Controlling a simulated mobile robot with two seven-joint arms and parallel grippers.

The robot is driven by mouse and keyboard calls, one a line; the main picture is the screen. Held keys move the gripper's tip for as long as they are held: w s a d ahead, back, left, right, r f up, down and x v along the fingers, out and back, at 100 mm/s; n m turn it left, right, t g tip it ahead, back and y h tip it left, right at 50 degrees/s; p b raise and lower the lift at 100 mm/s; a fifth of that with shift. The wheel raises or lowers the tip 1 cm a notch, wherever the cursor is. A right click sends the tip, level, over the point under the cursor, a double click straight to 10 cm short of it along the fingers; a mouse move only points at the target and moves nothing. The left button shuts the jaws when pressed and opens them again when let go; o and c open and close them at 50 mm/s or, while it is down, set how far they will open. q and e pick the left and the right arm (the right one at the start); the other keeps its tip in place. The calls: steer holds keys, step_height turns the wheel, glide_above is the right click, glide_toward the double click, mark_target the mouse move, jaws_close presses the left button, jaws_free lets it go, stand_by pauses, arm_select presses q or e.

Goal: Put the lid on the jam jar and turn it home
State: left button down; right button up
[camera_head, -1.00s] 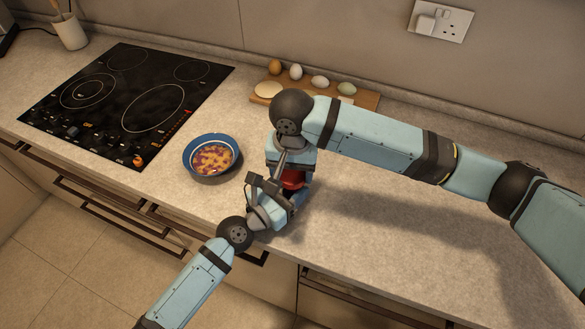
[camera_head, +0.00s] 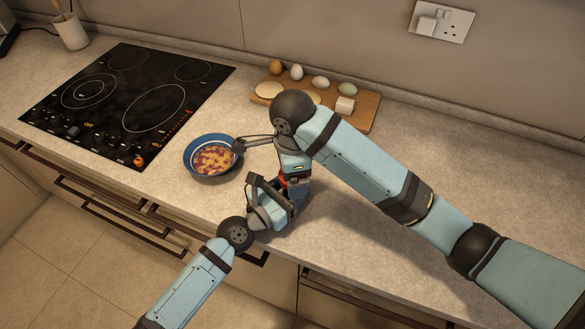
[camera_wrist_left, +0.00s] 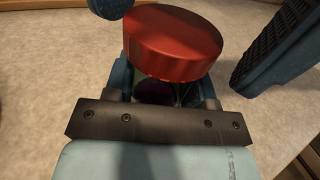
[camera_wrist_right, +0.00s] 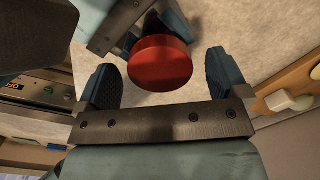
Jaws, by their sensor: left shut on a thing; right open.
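The red lid (camera_head: 285,181) shows between my two grippers in the head view. In the left wrist view the lid (camera_wrist_left: 175,45) sits over the mouth of the jam jar, whose dark purple contents (camera_wrist_left: 155,92) show just below it. I cannot tell how far down the lid sits. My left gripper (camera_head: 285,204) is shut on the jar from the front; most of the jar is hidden. My right gripper (camera_wrist_right: 160,66) is open above, with its fingers on either side of the lid and a visible gap to each.
Behind is a wooden board (camera_head: 368,112) with eggs and a white block (camera_head: 345,104). The black hob (camera_head: 125,100) is at left. The counter is clear at right.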

step_height(320, 180, up, 12)
stand_by(0.6)
arm_select(q)
steer(key=shift+c, duration=1.9)
jaws_free()
steer(key=shift+s+a, duration=0.1)
steer(key=b+v, duration=0.2)
steer(key=v, duration=1)
steer(key=shift+s+a+f, duration=0.1)
steer(key=shift+s+a+b, duration=0.3)
steer(key=shift+s+a, duration=0.15)
arm_select(e)
step_height(320, 180, down, 3)
steer(key=shift+r, duration=0.15)
